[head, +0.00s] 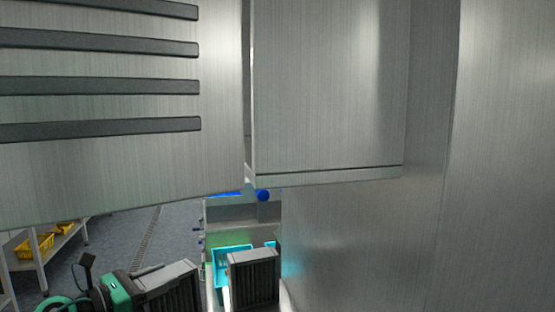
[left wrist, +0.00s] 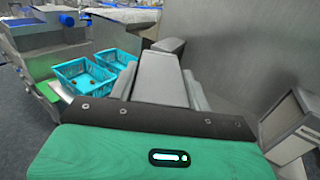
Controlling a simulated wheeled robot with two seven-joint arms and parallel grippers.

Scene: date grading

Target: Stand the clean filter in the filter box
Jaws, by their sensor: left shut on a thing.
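My left gripper (head: 135,280), green and black, is low at the left in the head view. It is shut on a grey-framed filter with a dark ribbed face (head: 172,284). In the left wrist view the held filter (left wrist: 160,78) shows as a plain grey block between the fingers (left wrist: 160,92). A second grey-framed ribbed unit (head: 254,275) stands to the right in the head view, apart from the held one; I cannot tell whether it is another filter. I cannot make out the filter box for certain. My right gripper is not in view.
A large brushed-metal housing (head: 350,240) fills the right and top of the head view. Blue crates (left wrist: 88,75) stand at the left in the wrist view. A grey box with a dark face (left wrist: 292,128) is at its right edge. A rack with yellow bins (head: 36,247) stands far left.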

